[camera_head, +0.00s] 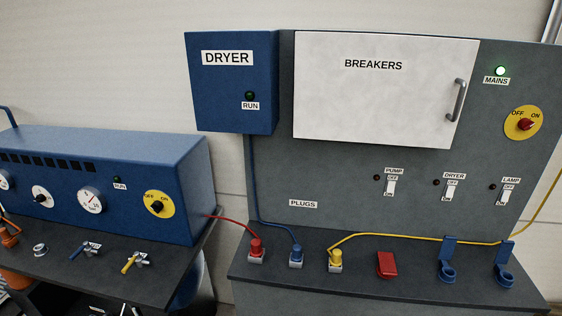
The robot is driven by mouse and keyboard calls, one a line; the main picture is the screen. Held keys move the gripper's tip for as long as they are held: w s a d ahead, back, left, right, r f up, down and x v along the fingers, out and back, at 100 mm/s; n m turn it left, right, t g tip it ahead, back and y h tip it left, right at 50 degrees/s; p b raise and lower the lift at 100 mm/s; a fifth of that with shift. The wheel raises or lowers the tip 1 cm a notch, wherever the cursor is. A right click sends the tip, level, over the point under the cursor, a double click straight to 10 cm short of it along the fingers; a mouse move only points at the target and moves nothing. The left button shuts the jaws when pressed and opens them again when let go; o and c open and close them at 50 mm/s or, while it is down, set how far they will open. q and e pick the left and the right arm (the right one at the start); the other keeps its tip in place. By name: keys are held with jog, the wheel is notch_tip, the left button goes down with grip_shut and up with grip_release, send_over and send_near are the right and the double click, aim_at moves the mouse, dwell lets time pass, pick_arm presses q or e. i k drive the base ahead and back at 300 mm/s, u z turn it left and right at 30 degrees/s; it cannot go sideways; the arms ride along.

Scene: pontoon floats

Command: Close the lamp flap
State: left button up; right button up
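Toward the right of the dark ledge stand two blue sockets with raised lids, the left blue flap (449,250) and the right blue flap (505,253). Both lids stand upright behind their round openings. A red flap (387,264) to their left looks shut. No readable label marks which one is the lamp flap. The LAMP switch (509,191) is on the grey panel above the right blue flap. Neither of my grippers is in view.
Red (256,249), blue (296,255) and yellow (335,258) plugs sit on the ledge. The yellow cable (400,237) runs behind the blue flaps. The white breakers door (375,100) is shut above. A blue machine (110,180) stands left.

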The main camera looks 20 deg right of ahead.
aim_at(506, 248)
jog(key=z, duration=3.85)
